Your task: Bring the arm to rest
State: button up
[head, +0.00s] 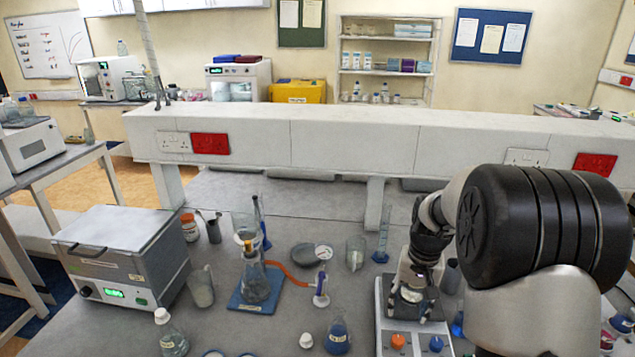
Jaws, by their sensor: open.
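My arm comes in from the right, with a large black joint close to the camera. My gripper (424,262) points down over a white device with an orange knob and a blue knob (400,338). It is open, and I see nothing held in it. A small pale vessel (411,293) is just below the fingers, on the device. I cannot tell whether the fingers touch it. The arm hides part of the bench at the right.
A grey box-shaped heater (118,255) stands at the left. A flask (256,280) stands on a blue base, with an orange tube running right. A measuring cylinder (383,240), a beaker (355,253) and a blue-filled flask (337,335) stand near the middle. A white raised shelf (350,145) crosses behind.

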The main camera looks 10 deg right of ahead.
jog(key=s+a+r+n+t+b, duration=0.2)
jog(key=s+a+r+b, duration=0.1)
jog(key=s+a+r, duration=0.65)
jog(key=s+a+n+t+b, duration=0.1)
jog(key=s+a, duration=0.1)
jog(key=s, duration=0.6)
jog(key=s+a+n+t+b, duration=0.1)
jog(key=s+a+n, duration=0.1)
jog(key=s, duration=0.6)
jog(key=shift+a, duration=0.5)
